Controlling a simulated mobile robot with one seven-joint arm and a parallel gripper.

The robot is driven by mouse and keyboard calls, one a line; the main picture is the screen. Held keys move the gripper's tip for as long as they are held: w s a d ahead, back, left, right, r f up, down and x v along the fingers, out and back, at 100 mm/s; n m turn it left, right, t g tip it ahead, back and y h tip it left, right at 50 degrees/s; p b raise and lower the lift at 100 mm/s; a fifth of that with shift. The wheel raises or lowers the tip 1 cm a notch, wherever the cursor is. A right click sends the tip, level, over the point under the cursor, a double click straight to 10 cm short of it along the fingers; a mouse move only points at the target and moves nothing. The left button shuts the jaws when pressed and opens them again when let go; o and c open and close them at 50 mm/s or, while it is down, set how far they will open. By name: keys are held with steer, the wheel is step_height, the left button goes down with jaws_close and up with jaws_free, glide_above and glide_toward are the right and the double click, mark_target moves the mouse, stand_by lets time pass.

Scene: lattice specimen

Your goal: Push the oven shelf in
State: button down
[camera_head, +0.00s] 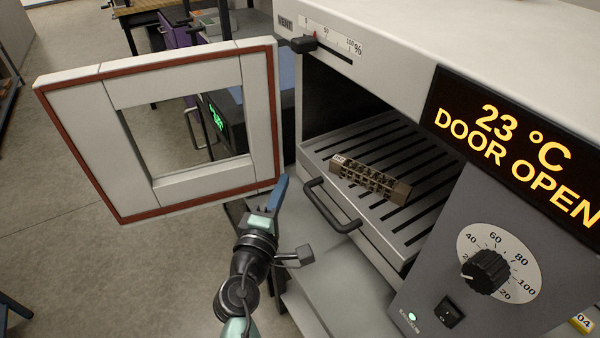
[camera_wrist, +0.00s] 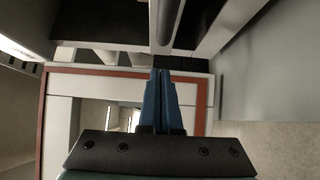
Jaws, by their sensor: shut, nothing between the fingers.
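The oven shelf (camera_head: 385,146) is a grey slotted tray, pulled partly out of the oven chamber. A black bar handle (camera_head: 330,207) is on its front. A lattice specimen (camera_head: 371,179) lies on the shelf. My gripper (camera_head: 280,190) is in front of the oven, left of the handle and apart from it in the head view. Its blue fingers are closed together with nothing between them. In the wrist view my gripper (camera_wrist: 163,74) points at a grey bar, which I cannot identify for certain.
The oven door (camera_head: 70,80) stands wide open at left, its red-edged frame close behind my gripper. The control panel (camera_head: 490,250) is at right; the display (camera_head: 515,140) reads 23 °C, DOOR OPEN. A vent slider (camera_head: 304,44) is above the opening. Open floor (camera_head: 100,270) lies at left.

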mark_target(306, 162)
steer(key=shift+w+d+p, duration=0.5)
steer(key=shift+w+d, duration=1.2)
steer(key=shift+w, duration=0.1)
